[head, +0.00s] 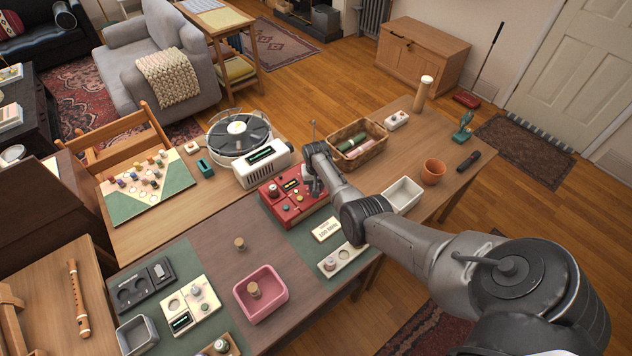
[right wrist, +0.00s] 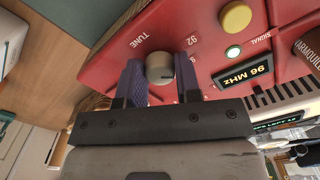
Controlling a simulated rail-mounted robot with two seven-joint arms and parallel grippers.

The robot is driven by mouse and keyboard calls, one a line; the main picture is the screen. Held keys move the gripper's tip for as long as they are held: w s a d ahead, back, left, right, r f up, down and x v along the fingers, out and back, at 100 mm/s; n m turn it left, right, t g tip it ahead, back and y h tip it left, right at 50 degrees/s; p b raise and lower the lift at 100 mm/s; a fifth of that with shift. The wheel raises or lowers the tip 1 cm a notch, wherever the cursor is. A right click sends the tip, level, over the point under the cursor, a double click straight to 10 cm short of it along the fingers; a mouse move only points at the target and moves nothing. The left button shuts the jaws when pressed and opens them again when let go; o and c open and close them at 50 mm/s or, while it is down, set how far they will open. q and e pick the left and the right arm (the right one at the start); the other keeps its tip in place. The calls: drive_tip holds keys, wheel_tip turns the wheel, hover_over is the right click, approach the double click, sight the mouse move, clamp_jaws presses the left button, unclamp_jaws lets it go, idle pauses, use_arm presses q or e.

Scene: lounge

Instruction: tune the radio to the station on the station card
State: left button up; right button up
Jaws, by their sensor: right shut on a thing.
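The red radio (head: 283,208) stands on the long table near the middle of the head view. My right gripper (head: 316,186) is at the radio's right side. In the right wrist view, my right gripper (right wrist: 160,80) is shut on the pale tuning knob (right wrist: 160,66), one finger on each side, beside the "TUNE" lettering. The radio's display (right wrist: 243,78) reads 96 MHz, upside down in this view. My left gripper is not in view.
A white device with a display (head: 265,165) stands close behind the radio. A wicker basket (head: 376,155) and a white tray (head: 404,194) are to the right. A pink bin (head: 279,308) and a wooden peg (head: 239,243) are in front.

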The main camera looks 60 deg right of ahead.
drive_tip(key=m+p, duration=0.1)
drive_tip(key=m, duration=0.3)
drive_tip(key=shift+m, duration=0.3)
drive_tip(key=shift+m+p, duration=0.4)
drive_tip(key=shift+m, duration=2.2)
drive_tip(key=o, duration=0.9)
